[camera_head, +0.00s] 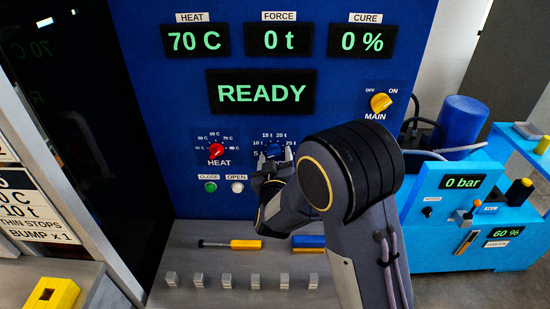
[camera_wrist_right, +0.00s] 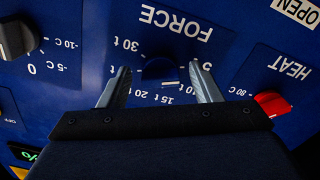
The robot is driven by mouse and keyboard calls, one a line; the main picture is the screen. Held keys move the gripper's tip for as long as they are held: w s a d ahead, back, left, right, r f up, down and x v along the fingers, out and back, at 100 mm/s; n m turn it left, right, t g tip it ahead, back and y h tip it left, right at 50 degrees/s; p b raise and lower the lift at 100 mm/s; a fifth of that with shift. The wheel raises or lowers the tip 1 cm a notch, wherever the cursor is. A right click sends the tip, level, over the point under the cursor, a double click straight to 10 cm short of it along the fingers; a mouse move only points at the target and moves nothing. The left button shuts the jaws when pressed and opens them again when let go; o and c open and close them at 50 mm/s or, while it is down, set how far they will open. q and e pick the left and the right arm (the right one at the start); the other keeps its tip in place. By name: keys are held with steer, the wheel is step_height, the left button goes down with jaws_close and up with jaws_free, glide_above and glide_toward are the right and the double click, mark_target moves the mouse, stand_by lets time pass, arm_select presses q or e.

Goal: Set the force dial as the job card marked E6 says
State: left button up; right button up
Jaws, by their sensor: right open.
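The force dial (camera_head: 274,149) is a blue knob on the blue panel, under the FORCE label and display. A card (camera_head: 28,205) at the left edge reads "10 t", "THIN STOPS" and "BUMP x 1", but is cut off. No E6 mark is legible. My left gripper is out of view.
The red heat dial (camera_head: 216,151) is left of the force dial, and the yellow main switch (camera_head: 381,102) is at upper right. The force display (camera_head: 279,40) reads 0 t. Green and white buttons (camera_head: 237,187) sit below. A yellow-handled tool (camera_head: 245,244) lies on the ledge.

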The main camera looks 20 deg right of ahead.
steer(key=c, duration=1)
steer(key=shift+a+m+b, duration=0.2)
steer(key=shift+m+b, duration=4.2)
steer(key=shift+b, duration=1.15)
steer(key=o, duration=1)
steer(key=shift+s, duration=0.1)
